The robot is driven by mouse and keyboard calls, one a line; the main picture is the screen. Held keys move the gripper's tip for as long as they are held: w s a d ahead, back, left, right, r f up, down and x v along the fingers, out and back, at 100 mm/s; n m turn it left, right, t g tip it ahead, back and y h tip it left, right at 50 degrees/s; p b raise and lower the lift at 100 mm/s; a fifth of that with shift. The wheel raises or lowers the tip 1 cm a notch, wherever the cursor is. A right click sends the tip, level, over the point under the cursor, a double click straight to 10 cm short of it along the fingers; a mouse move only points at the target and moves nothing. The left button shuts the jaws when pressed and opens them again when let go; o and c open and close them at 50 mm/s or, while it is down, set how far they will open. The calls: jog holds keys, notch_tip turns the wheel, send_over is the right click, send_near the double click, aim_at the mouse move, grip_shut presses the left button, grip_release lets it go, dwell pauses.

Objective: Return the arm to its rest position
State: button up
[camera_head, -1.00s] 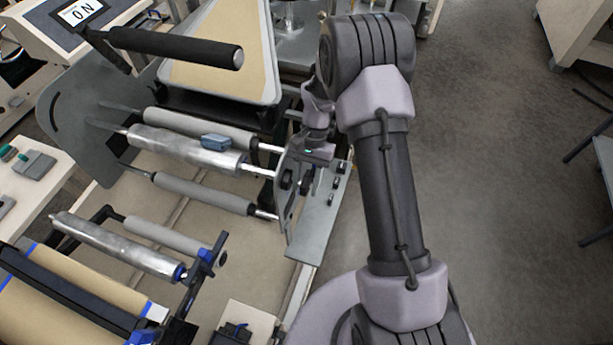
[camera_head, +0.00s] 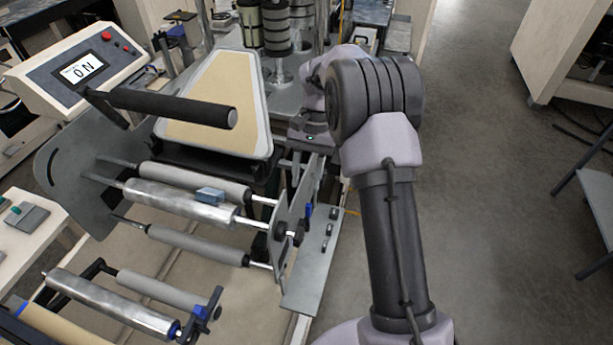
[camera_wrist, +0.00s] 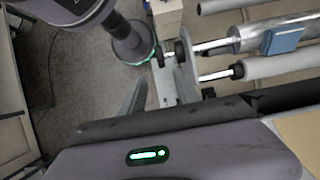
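My arm rises along the right of the head view and bends at a large grey joint, with the wrist beyond and left of it. My gripper (camera_head: 296,162) shows small and partly hidden in the head view, beside the end of the roller machine. In the wrist view, my gripper (camera_wrist: 160,88) has its two grey fingers apart, with nothing seen held between them. The machine's side plate (camera_head: 312,262) is below the gripper in the head view.
Several rollers (camera_head: 190,204) lie left of the arm, one with a small blue-grey block (camera_head: 209,195) on it. A black bar (camera_head: 172,107) juts out near a display box (camera_head: 85,68). Stacked cylinders (camera_head: 276,28) stand behind. Floor (camera_head: 480,200) at right is open.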

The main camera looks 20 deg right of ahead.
dwell(0.3)
jog(key=s+a+r+n+t+b, duration=0.1)
jog(key=s+a+r+t+b, duration=0.15)
jog(key=s+b, duration=0.35)
jog(key=s+a+r+n+t+b, duration=0.1)
jog(key=s+a+r+t+b, duration=0.15)
jog(key=s+b, duration=0.4)
jog(key=s+a+f+t+b, duration=0.3)
jog(key=s+f+b, duration=0.5)
jog(key=s, duration=0.4)
jog(key=shift+s+f+n+t+h, duration=0.15)
jog(key=shift+n+t+h, duration=0.25)
jog(key=shift+t, duration=0.4)
